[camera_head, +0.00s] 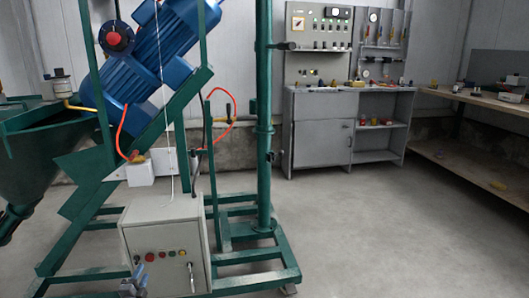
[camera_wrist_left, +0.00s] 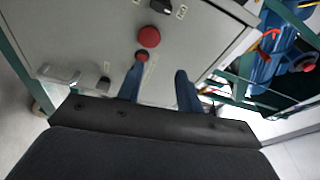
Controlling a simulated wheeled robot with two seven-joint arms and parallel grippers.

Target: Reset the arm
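My left gripper (camera_head: 133,281) shows at the bottom of the head view, in front of the lower left of a grey control box (camera_head: 165,220). In the left wrist view, the two blue fingers of the left gripper (camera_wrist_left: 160,85) stand apart with nothing between them. The left finger's tip overlaps or lies close to a small red button (camera_wrist_left: 142,56) on the box face; I cannot tell whether it touches. A larger red button (camera_wrist_left: 149,37) and a black knob (camera_wrist_left: 162,7) are beyond it. My right gripper is in neither view.
The box stands on a green steel frame (camera_head: 265,255) with a blue motor (camera_head: 150,60) and a green hopper (camera_head: 40,150). A grey control bench (camera_head: 320,130) and a wooden shelf (camera_head: 480,180) stand farther back. The floor (camera_head: 390,240) at right is clear.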

